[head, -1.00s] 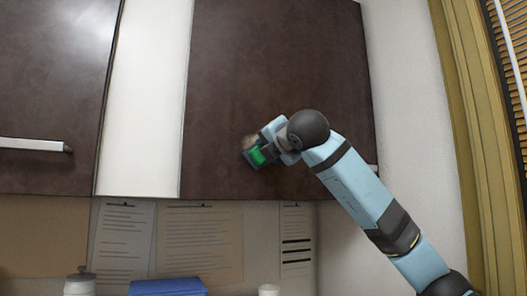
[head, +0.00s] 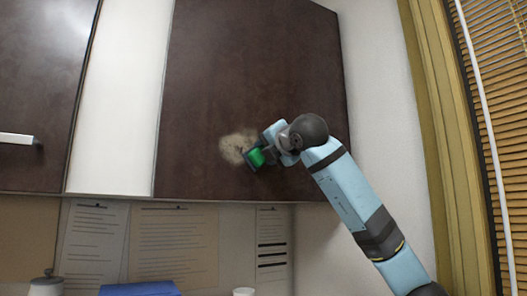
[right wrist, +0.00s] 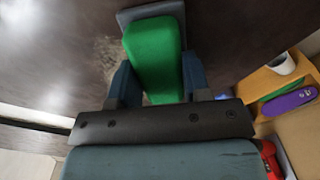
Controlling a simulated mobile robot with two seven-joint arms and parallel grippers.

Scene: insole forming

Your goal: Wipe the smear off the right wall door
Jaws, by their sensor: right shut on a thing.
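The right wall door (head: 255,75) is a dark brown cabinet door in the upper middle of the head view. A pale tan smear (head: 232,147) is on its lower part; it also shows in the right wrist view (right wrist: 106,50), left of the green thing. My right gripper (head: 258,157) is shut on a green sponge-like block (right wrist: 153,45) with a dark grey pad at its far end. The block is at the right edge of the smear, at or close to the door; contact is hard to tell. It hides part of the smear. My left gripper is not in view.
Another dark door (head: 35,80) with a light handle is at the left, past a white panel (head: 118,95). Papers (head: 172,245) hang below. A blue thing (head: 140,289) and a white cup (head: 244,292) stand underneath. Window blinds (head: 500,130) are at the right.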

